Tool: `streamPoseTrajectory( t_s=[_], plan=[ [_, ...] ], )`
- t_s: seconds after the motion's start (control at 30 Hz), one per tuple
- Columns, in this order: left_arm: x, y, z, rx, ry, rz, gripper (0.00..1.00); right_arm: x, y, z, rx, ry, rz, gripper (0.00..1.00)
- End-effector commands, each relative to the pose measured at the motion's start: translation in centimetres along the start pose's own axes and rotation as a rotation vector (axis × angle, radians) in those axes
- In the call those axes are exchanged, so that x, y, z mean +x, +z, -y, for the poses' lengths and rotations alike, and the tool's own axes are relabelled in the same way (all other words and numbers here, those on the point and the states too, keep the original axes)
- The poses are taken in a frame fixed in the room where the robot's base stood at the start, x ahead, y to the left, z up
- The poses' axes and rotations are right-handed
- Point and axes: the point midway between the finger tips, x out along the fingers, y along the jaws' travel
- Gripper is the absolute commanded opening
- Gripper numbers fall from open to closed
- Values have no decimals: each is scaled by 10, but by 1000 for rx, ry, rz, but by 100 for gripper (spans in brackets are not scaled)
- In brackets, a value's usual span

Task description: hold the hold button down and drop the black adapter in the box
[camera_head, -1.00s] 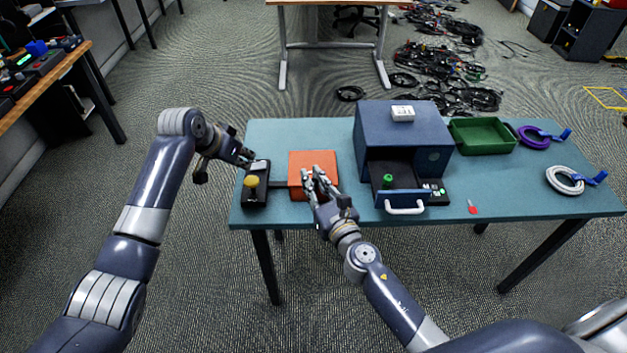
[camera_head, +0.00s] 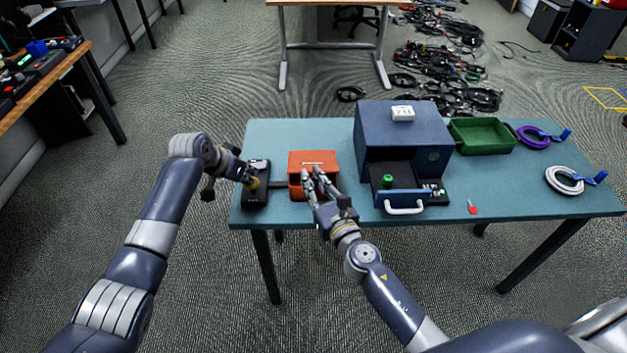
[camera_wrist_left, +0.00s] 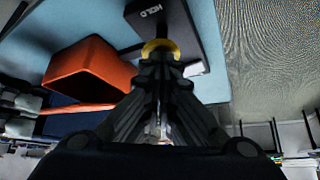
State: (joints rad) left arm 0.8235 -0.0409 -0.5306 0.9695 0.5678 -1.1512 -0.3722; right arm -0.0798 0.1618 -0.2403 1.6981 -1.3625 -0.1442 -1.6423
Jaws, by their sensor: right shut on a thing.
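The black hold-button base (camera_head: 257,196) stands at the table's left end, with "HOLD" lettering in the left wrist view (camera_wrist_left: 150,14). My left gripper (camera_head: 252,181) is shut, its tips on the yellow button (camera_head: 255,184). The button also shows in the left wrist view (camera_wrist_left: 160,46) at the fingertips; I cannot tell how far it is pressed. The orange box (camera_head: 315,159) beside the base has its lid raised and a dark opening in front. My right gripper (camera_head: 312,174) is at that opening, shut on what appears to be the black adapter, mostly hidden between its fingers.
A blue cabinet (camera_head: 400,130) with a pulled-out drawer (camera_head: 403,199) holding a green piece stands right of the box. Further right are a green tray (camera_head: 483,136), purple cable (camera_head: 533,137), white cable (camera_head: 562,181) and small red piece (camera_head: 472,207).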

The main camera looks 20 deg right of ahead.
Motion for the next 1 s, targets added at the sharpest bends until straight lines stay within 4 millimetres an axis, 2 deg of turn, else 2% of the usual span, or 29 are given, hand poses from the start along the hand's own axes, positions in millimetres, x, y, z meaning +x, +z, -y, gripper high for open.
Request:
streamPoseTrajectory(
  t_s=[0.4,1.0],
  plan=[
    [20,17,-1,-3,4,11,0,0,0,0,0,0,0,0],
    [22,19,-1,-2,4,11,0,0,0,0,0,0,0,0]
  ],
)
